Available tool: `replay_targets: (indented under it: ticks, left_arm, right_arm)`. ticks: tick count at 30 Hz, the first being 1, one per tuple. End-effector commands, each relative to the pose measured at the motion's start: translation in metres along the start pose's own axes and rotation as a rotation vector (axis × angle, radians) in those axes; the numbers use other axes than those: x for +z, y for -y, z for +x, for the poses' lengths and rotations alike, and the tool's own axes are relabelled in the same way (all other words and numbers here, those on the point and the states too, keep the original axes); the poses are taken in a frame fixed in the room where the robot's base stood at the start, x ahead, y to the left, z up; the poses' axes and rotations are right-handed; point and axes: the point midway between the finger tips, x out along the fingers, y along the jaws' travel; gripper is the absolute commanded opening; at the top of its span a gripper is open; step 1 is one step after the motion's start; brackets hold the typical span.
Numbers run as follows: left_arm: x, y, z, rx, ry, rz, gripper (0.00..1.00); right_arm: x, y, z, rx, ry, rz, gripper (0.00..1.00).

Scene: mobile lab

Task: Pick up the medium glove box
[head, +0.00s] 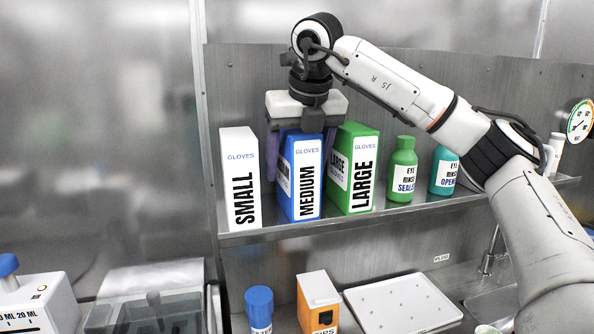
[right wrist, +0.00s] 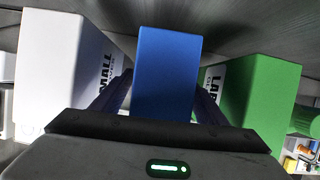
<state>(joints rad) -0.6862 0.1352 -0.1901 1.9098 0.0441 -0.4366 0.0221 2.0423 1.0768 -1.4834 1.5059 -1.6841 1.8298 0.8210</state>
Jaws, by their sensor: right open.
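The medium glove box (head: 307,178) is blue with a white label and stands upright on the metal shelf, between the white small box and the green large box. My right gripper (head: 302,150) is above it, pointing down, with its fingers reaching down on either side of the box. In the right wrist view the blue box (right wrist: 167,75) lies between the two open fingers, with a small gap seen at each side. My left gripper is not in view.
The white small box (head: 240,180) and the green large box (head: 356,170) stand close on either side. Green (head: 402,170) and teal (head: 444,172) eye rinse bottles stand further right on the shelf (head: 300,231). Below are a blue-capped bottle (head: 259,308), an orange tips box (head: 318,303) and a white tray (head: 402,303).

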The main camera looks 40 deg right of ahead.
Motion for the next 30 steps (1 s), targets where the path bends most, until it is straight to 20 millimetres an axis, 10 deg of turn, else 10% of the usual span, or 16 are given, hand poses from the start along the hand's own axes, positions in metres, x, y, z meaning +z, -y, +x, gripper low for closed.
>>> replay_targets:
  ticks: [12,20,30]
  left_arm:
    - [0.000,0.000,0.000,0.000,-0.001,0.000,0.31]
    - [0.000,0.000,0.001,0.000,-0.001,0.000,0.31]
    - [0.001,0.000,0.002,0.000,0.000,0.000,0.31]
  right_arm:
    - [0.001,0.000,-0.001,0.001,0.002,0.000,0.13]
    - [0.003,0.000,-0.005,0.002,0.004,0.000,0.13]
    - [0.026,-0.002,-0.063,0.004,0.005,0.000,0.13]
